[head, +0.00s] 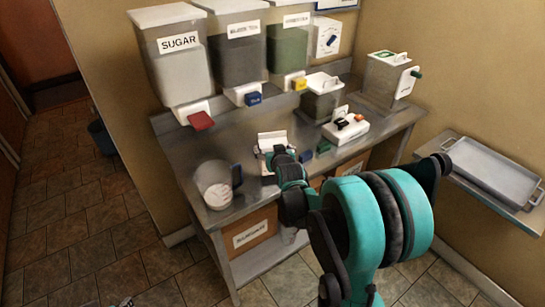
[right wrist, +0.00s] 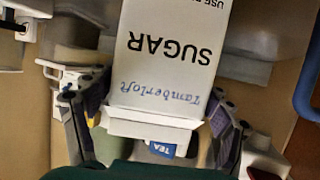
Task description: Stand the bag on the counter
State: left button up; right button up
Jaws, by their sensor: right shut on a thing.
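The bag (head: 272,137) is a white packet over the front part of the grey counter (head: 190,150) in the head view. The right wrist view shows the bag (right wrist: 165,60) close up, with SUGAR and a handwritten-style word reading upside down. My right gripper (head: 288,158) is shut on the bag, with one finger on each side of it. I cannot tell whether the bag's base touches the counter. My left gripper is not clearly in view.
A clear jug (head: 213,184) stands left of the bag. The sugar dispenser (head: 178,60) and other dispensers hang behind. A white device (head: 345,130) and a small canister (head: 320,103) stand to the right. A metal tray (head: 495,170) lies on a side shelf.

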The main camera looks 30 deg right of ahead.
jog(key=shift+f+b, duration=0.4)
jog(key=shift+f, duration=0.9)
jog(key=shift+f, duration=0.2)
jog(key=o, duration=1.6)
jog(key=shift+r, duration=0.1)
